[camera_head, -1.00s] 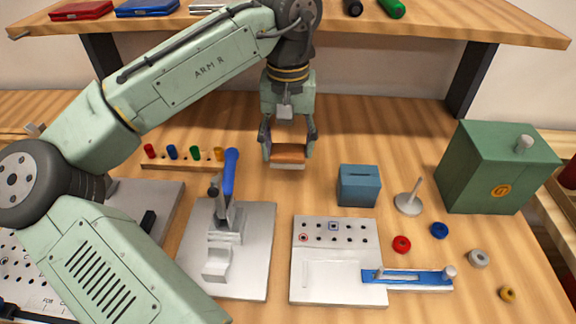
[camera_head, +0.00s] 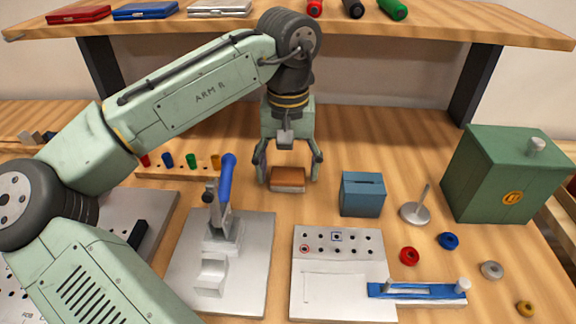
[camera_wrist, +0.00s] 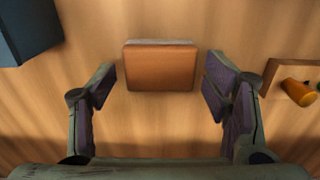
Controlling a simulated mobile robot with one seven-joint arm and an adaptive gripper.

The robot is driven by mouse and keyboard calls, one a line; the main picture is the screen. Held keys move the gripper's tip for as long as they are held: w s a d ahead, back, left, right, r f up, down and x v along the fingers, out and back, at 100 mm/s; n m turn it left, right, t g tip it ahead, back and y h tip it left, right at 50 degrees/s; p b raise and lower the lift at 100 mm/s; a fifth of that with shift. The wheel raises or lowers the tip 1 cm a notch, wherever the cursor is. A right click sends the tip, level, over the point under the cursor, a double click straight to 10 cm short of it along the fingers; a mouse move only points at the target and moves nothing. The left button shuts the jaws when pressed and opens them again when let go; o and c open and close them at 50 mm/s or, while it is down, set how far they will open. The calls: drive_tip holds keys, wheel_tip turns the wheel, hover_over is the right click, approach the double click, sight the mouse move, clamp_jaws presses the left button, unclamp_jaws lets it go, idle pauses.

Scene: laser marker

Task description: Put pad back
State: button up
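The pad is a small block with an orange-brown top and a grey lower part (camera_head: 287,179). In the wrist view the pad (camera_wrist: 160,68) lies flat between my fingers. My gripper (camera_head: 289,172) is open above and around it, with one finger on each side. The wrist view shows a narrow gap between the pad and each finger of my gripper (camera_wrist: 160,85). Nothing is held.
A blue slotted box (camera_head: 362,195) stands right of the pad. A rack of coloured pegs (camera_head: 180,171) lies to its left. The lever fixture (camera_head: 222,230) and white hole plate (camera_head: 345,285) are in front. A green box (camera_head: 505,178) is at right; a shelf (camera_head: 400,28) runs behind.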

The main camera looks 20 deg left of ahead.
sight(288, 172)
drive_tip(key=shift+r, duration=0.1)
wheel_tip(288, 172, up, 12)
idle(0.6)
